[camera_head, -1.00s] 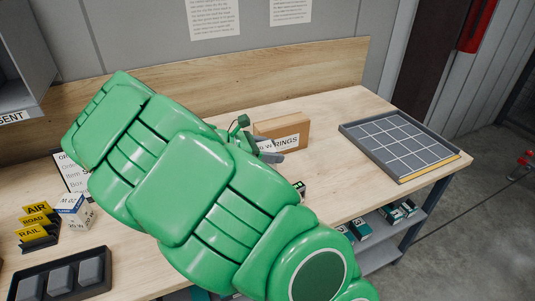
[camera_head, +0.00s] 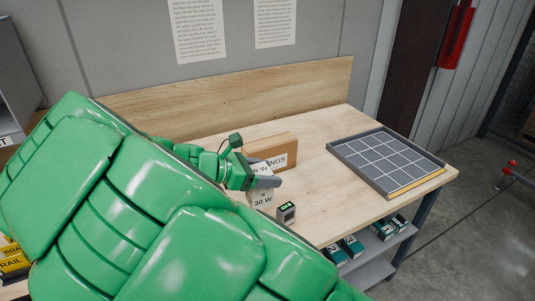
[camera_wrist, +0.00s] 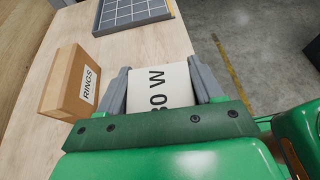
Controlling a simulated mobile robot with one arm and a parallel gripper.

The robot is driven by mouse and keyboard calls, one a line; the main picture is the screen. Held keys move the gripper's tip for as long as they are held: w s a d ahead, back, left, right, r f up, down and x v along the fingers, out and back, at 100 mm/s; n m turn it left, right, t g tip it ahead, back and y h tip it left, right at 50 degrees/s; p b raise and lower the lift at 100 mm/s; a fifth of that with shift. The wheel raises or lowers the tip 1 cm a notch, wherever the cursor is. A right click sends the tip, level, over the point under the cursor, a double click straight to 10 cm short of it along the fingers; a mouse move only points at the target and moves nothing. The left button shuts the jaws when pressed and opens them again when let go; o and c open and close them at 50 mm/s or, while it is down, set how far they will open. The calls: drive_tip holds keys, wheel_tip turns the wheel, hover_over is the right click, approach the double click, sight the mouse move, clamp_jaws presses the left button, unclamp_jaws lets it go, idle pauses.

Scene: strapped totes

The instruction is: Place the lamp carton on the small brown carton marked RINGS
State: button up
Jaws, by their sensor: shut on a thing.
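My gripper (camera_wrist: 164,88) is shut on the lamp carton (camera_wrist: 158,84), a white box printed "30 W", with one grey finger on each side of it. In the head view the lamp carton (camera_head: 263,199) shows below my fingers, in front of the RINGS carton (camera_head: 281,157). The RINGS carton is small and brown with a white label and stands on the bench. In the wrist view it (camera_wrist: 70,84) is to the left of the held carton, apart from it, its top bare. My arm hides part of the bench.
A grey gridded tray (camera_head: 340,151) lies at the right end of the wooden bench (camera_head: 322,212). Small boxes (camera_head: 351,246) lie on the shelf below. Bench between RINGS carton and tray is clear.

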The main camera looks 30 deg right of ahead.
drive_tip(key=w+d+r+t, duration=0.1)
drive_tip(key=w+d+r, duration=1.1)
drive_tip(key=w, duration=0.1)
drive_tip(key=shift+n, duration=0.3)
drive_tip(key=shift+w+d+f, duration=0.7)
drive_tip(key=shift+w+f, duration=1.4)
drive_tip(key=shift+w, duration=0.05)
drive_tip(key=shift+w+d+f, duration=0.75)
drive_tip(key=shift+w+f, duration=1.35)
drive_tip(key=shift+w, duration=0.1)
drive_tip(key=shift+w+d+f, duration=0.7)
drive_tip(key=shift+w+f, duration=1.4)
drive_tip(key=shift+w, duration=0.05)
drive_tip(key=shift+f, duration=0.1)
drive_tip(key=o, duration=1.1)
